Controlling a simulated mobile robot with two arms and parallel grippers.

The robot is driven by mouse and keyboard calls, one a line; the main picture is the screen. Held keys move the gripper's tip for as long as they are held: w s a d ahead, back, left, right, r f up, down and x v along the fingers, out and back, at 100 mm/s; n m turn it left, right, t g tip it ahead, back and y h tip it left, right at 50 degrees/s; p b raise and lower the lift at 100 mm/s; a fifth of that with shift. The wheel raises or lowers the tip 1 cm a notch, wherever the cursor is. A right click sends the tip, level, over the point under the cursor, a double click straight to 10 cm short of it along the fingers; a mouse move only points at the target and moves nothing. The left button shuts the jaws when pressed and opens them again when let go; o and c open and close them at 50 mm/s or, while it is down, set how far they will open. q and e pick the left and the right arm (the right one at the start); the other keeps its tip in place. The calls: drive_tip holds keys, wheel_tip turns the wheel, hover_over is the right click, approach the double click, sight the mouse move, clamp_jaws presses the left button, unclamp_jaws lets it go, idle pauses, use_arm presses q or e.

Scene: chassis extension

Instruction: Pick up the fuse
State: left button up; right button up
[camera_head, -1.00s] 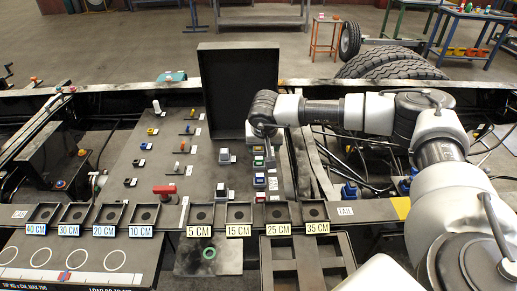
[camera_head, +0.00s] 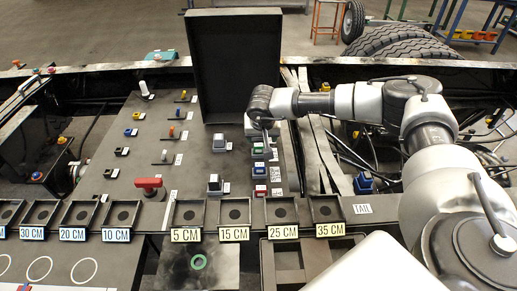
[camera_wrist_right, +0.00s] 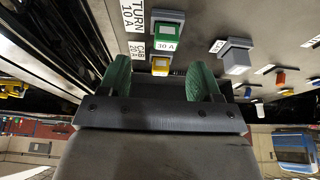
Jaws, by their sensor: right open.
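A row of coloured fuses stands in sockets on the grey panel. In the head view I see a green one (camera_head: 261,151), a blue one (camera_head: 259,170) and a red one (camera_head: 260,190). My right gripper (camera_head: 266,127) is over the far end of this row and hides part of it. In the right wrist view my gripper (camera_wrist_right: 160,66) is open, with two green-padded fingers. A yellow fuse (camera_wrist_right: 160,69) shows between the fingertips, with the green fuse marked 30 A (camera_wrist_right: 167,38) beyond it. Contact with the fingers cannot be told. My left gripper is not in view.
A black open lid (camera_head: 235,65) stands upright behind the panel. A red switch (camera_head: 149,184) and grey-white blocks (camera_head: 215,182) are left of the row. Small labelled trays (camera_head: 186,212) line the front edge. Cables and a frame rail lie right.

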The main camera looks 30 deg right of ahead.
sight(259, 144)
drive_tip(key=shift+w+d+f, duration=0.1)
drive_tip(key=shift+w+f, duration=0.05)
drive_tip(key=shift+f, duration=0.55)
drive_tip(key=shift+w+a+p+x, duration=0.15)
drive_tip(key=shift+p+x, duration=0.15)
drive_tip(key=shift+x, duration=1.05)
drive_tip(key=shift+w+a+p+x, duration=0.15)
drive_tip(key=shift+p+x, duration=0.15)
drive_tip(key=shift+x, duration=1.05)
drive_tip(key=shift+c, duration=0.3)
drive_tip(key=c, duration=0.9)
drive_tip(key=shift+r, duration=0.1)
drive_tip(key=shift+c, duration=0.2)
